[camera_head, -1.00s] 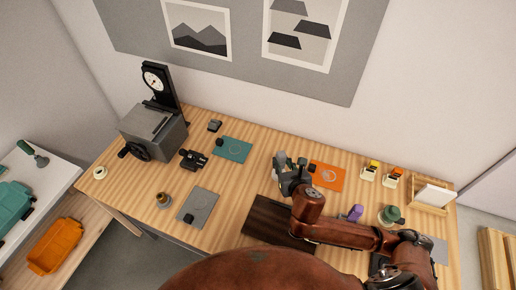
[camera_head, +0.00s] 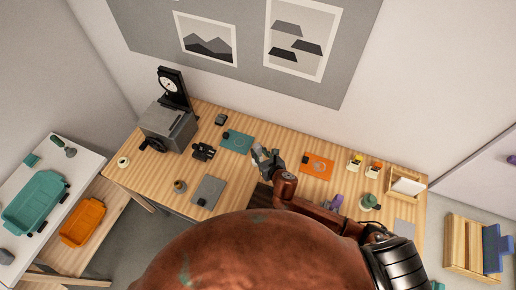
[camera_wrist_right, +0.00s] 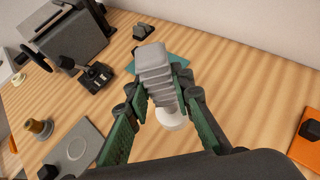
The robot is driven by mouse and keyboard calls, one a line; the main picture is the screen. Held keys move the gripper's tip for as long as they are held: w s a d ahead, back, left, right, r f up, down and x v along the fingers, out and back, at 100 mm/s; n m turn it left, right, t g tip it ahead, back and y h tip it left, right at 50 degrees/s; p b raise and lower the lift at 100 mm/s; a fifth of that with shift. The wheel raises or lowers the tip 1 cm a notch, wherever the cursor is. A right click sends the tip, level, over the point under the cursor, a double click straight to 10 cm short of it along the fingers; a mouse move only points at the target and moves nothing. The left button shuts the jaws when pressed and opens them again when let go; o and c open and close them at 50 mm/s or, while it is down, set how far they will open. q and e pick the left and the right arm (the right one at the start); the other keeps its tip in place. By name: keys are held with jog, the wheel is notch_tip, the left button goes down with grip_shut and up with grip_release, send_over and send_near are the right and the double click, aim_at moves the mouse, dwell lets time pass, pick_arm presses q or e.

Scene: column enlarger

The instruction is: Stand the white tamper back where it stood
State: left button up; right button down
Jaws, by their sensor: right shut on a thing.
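My right gripper (camera_head: 262,158) is over the table between the teal mat (camera_head: 237,141) and the orange mat (camera_head: 317,165). In the right wrist view its green-padded fingers (camera_wrist_right: 160,105) are shut on the white tamper (camera_wrist_right: 172,119). It has a pale grey ribbed upper part and a rounded white end. In that view the ribbed part points up and away, over part of the teal mat. The tamper looks tilted and held off the table, though its height is hard to judge. The orange and teal mats carry printed outlines. My left gripper is not in view.
The grey machine (camera_head: 167,127), black device (camera_head: 203,151) and brass piece (camera_head: 179,186) stand left. A green-topped jar (camera_head: 370,202) stands right. Bare wood lies between the teal and grey mats.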

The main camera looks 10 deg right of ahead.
jog(key=shift+r, duration=0.1)
jog(key=shift+f+b, duration=1.7)
jog(key=shift+f, duration=1.2)
jog(key=shift+p, duration=0.35)
